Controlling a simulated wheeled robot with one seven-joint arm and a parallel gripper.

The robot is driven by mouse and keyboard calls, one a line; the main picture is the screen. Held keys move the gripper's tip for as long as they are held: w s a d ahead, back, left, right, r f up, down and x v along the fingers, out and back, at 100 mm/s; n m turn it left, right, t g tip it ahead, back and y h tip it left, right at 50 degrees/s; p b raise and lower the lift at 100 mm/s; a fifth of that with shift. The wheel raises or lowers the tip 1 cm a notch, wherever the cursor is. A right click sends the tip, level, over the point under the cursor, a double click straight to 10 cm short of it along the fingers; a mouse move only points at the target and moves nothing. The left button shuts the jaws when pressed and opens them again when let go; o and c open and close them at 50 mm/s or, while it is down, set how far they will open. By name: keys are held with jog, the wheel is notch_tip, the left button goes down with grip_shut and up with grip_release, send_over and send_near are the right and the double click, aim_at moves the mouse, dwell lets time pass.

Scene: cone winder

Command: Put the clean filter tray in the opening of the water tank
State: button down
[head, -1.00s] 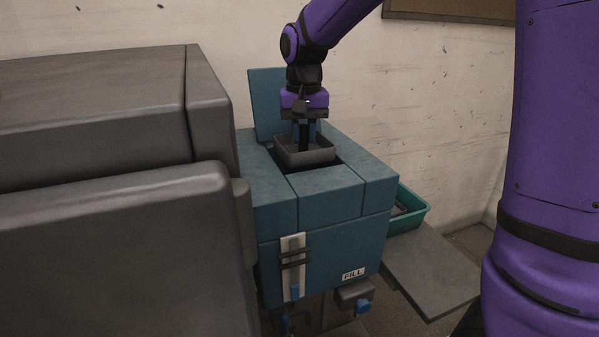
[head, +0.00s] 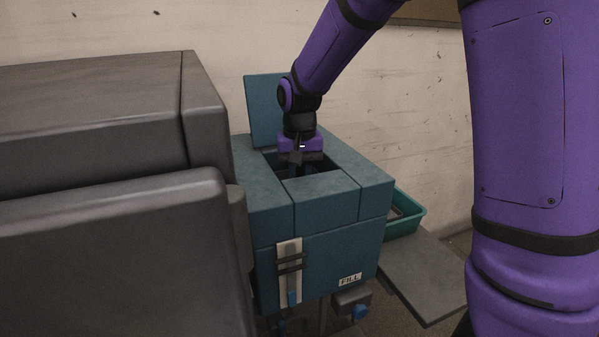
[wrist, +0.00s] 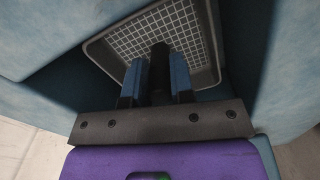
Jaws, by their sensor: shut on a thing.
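The water tank (head: 330,255) is a blue box with a rectangular opening in its top and its lid (head: 262,108) raised at the back. My gripper (head: 302,172) reaches down into the opening, and its fingertips are hidden in the head view. In the wrist view my gripper (wrist: 158,75) is shut on the dark upright handle of the filter tray (wrist: 118,48), a grey tray with a pale mesh floor. The tray is inside the opening, between the tank's blue walls. Whether it rests on a support there is hidden.
A large grey machine housing (head: 90,120) stands close on the left. A green bin (head: 408,222) sits behind the tank at right, by a flat grey platform (head: 425,275). A sight gauge (head: 289,272) is on the tank's front. The wall is close behind.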

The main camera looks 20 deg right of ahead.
jog(key=c, duration=1)
grip_release()
notch_tip(320, 180, up, 12)
jog(key=shift+f, duration=0.2)
jog(key=shift+r, duration=0.35)
jog(key=shift+s+d+r+n+t, duration=0.2)
jog(key=shift+s+d+n+t, duration=0.55)
jog(key=shift+s, duration=3.7)
jog(key=shift+s+d+r+n+t, duration=0.25)
jog(key=shift+s+d+t, duration=1.05)
jog(key=shift+s, duration=3.2)
jog(key=shift+s+d+r+n+t, duration=0.15)
jog(key=shift+s+d+n+t, duration=0.85)
jog(key=shift+s, duration=3.45)
jog(key=shift+d+m+g, duration=0.4)
jog(key=shift+m+g, duration=0.05)
jog(key=shift+m, duration=0.05)
